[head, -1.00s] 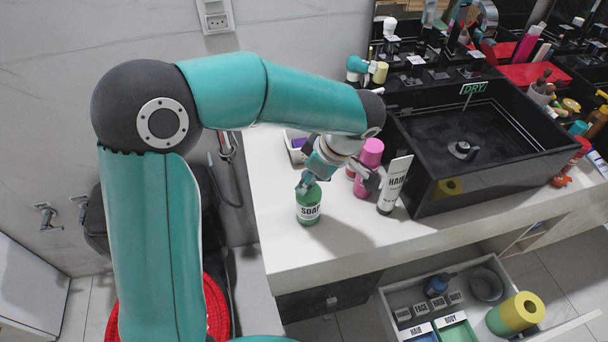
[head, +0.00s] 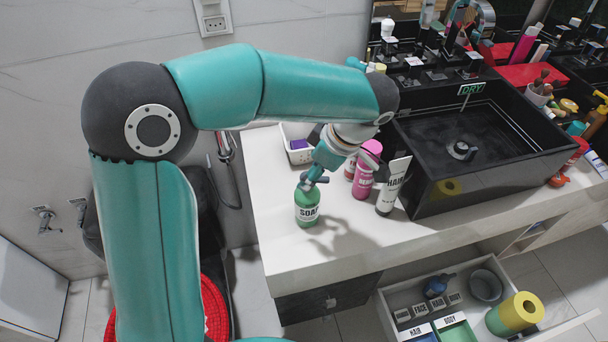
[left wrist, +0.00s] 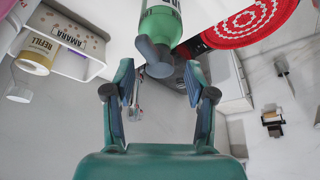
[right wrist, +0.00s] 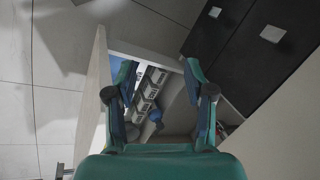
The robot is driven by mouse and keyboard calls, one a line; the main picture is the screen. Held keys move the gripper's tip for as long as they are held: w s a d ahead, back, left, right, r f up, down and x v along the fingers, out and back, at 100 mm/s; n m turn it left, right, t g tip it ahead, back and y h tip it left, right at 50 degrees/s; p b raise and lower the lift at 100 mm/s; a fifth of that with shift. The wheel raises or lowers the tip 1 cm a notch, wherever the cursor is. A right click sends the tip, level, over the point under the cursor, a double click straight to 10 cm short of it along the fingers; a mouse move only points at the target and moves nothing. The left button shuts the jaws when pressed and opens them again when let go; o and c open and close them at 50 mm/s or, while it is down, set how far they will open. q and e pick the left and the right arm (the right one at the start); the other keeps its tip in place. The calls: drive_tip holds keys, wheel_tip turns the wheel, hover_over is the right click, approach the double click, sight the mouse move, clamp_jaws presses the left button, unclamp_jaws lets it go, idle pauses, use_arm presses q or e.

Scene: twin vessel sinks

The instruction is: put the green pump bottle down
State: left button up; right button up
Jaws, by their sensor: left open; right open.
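My right gripper (right wrist: 158,78) is open and empty in the right wrist view, facing an open drawer. It does not show in the head view.
A pink bottle (head: 364,180) and a white HAIR tube (head: 393,186) stand right of the green bottle, beside the black sink (head: 440,190). A white basket (head: 291,153) is behind. An open drawer (head: 388,302) juts out below. The counter's front left is clear.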

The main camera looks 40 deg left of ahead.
use_arm(q)
drive_tip(key=v, duration=0.8)
drive_tip(key=shift+r, duration=0.15)
